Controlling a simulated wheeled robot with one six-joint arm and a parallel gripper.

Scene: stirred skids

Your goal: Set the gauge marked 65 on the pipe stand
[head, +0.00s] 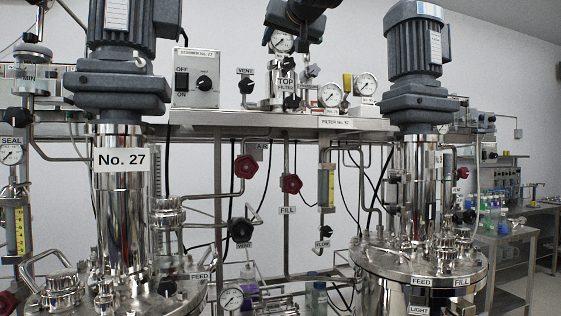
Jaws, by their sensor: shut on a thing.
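My gripper (283,30), dark, reaches in from the top middle of the head view. It is shut on a round white-faced gauge (283,42), held just above the steel filter housing labelled "TOP FILTER" (285,82). I cannot tell whether the gauge touches the housing, and its number is too small to read. Two more gauges stand to the right on the shelf, a nearer one (331,95) and one farther right (367,84), with a yellow-handled valve (348,84) between them. I cannot pick out the pipe stand for certain.
The shelf (230,118) carries a white stirrer control box (195,78) at left and a vent valve (246,84). Tall stirrer motors flank it, left (120,55) and right (414,50). Red handwheels (246,166) and pipes hang below. Another gauge (232,298) sits low in front.

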